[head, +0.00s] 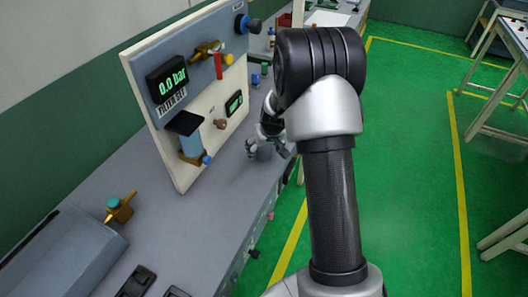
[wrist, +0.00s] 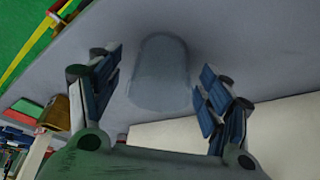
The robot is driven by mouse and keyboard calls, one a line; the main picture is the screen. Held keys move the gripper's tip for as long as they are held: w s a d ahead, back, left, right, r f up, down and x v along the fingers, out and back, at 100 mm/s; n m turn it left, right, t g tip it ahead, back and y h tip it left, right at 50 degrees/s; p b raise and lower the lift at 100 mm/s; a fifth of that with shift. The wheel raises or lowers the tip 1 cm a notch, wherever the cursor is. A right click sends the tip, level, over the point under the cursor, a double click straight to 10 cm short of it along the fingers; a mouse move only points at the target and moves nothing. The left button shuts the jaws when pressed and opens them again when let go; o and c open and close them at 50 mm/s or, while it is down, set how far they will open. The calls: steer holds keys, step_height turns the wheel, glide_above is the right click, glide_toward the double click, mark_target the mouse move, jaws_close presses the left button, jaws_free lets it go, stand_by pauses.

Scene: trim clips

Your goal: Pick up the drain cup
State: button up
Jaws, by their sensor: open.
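The drain cup (wrist: 160,72) is a smoky grey, see-through cup on the grey bench top. In the wrist view it stands between the two fingers of my gripper (wrist: 158,84), with a gap showing on each side. The fingers are open, with blue pads facing the cup. In the head view my gripper (head: 268,147) is low over the bench, and the cup (head: 264,153) shows as a small grey shape at the fingers, partly covered by them.
A cream panel (head: 168,128) with a filter unit (head: 188,140), a 0.0 bar display (head: 168,80) and valves stands left of my gripper. The bench edge is close on the right.

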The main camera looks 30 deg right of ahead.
steer(key=shift+c, duration=0.6)
steer(key=c, duration=1)
steer(key=shift+r, duration=0.1)
